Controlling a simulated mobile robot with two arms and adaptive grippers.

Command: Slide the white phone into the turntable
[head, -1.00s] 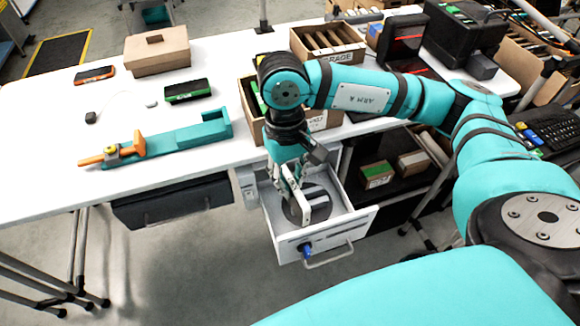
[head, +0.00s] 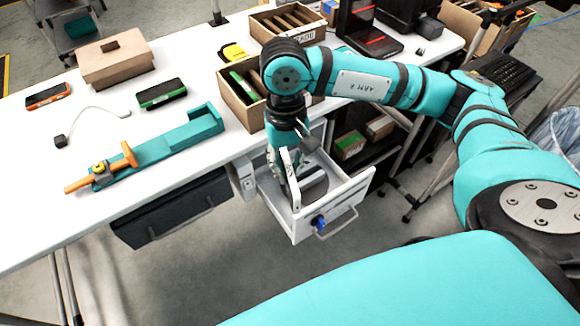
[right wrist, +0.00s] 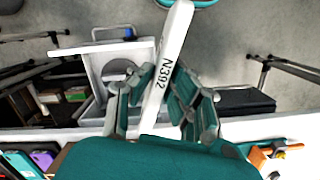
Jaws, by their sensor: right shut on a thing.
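The white phone (right wrist: 166,66) is a slim white slab marked N392, upright on a slant in the right wrist view. My right gripper (right wrist: 163,78) is shut on it, one finger on each side. In the head view the right gripper (head: 289,188) points down over the open white drawer (head: 333,212). The turntable, a grey disc (head: 315,184), lies in the drawer, partly hidden behind the fingers. It also shows in the right wrist view (right wrist: 118,68), partly hidden by a finger. Whether the phone touches the turntable I cannot tell. My left gripper is out of view.
On the white table are a teal fixture with an orange clamp (head: 160,147), a green-edged phone (head: 162,93), an orange-edged phone (head: 48,95) and a cardboard box (head: 116,62). An open carton (head: 243,100) stands close behind the gripper.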

